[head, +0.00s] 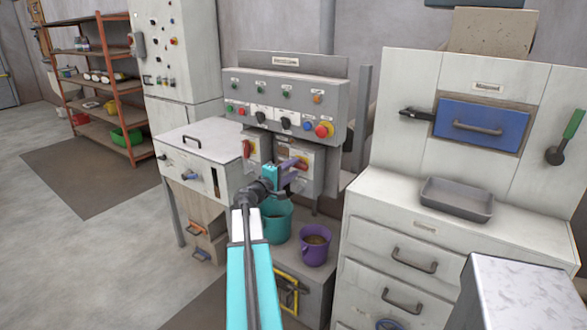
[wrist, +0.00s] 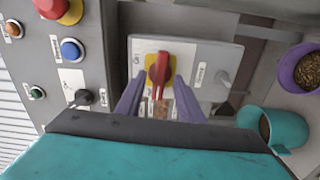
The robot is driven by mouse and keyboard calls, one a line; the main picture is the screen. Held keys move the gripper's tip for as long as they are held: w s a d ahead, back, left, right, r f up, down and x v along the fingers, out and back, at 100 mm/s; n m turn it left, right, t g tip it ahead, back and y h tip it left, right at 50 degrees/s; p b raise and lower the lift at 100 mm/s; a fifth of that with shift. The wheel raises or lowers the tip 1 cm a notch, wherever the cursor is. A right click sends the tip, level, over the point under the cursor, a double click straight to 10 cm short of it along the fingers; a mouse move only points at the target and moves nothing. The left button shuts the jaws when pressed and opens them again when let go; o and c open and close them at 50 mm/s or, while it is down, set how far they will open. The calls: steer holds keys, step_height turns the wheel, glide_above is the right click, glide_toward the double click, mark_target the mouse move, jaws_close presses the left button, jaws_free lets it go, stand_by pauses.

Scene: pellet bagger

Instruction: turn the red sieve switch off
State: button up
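A red rotary switch (wrist: 159,68) on a yellow plate sits on a light grey box in the wrist view. Its handle lies lengthwise, up and down in that view; its small label is not readable. My gripper (wrist: 158,95) is open, with one purple finger on each side of the handle and a visible gap to each. In the head view my gripper (head: 291,165) is in front of the right-hand switch box (head: 307,183) and partly hides the switch. A second red switch (head: 247,149) on yellow is on the box to the left.
A panel with buttons and knobs (head: 285,98) hangs above the boxes. A teal bucket (head: 277,222) and a purple bucket (head: 315,245) stand below. A white counter with a grey tray (head: 457,199) is to the right.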

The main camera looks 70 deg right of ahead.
steer(key=shift+s+d, duration=0.1)
steer(key=shift+d, duration=0.45)
steer(key=c, duration=0.7)
steer(key=shift+n+b, duration=0.4)
steer(key=o, duration=0.7)
steer(key=shift+a, duration=0.1)
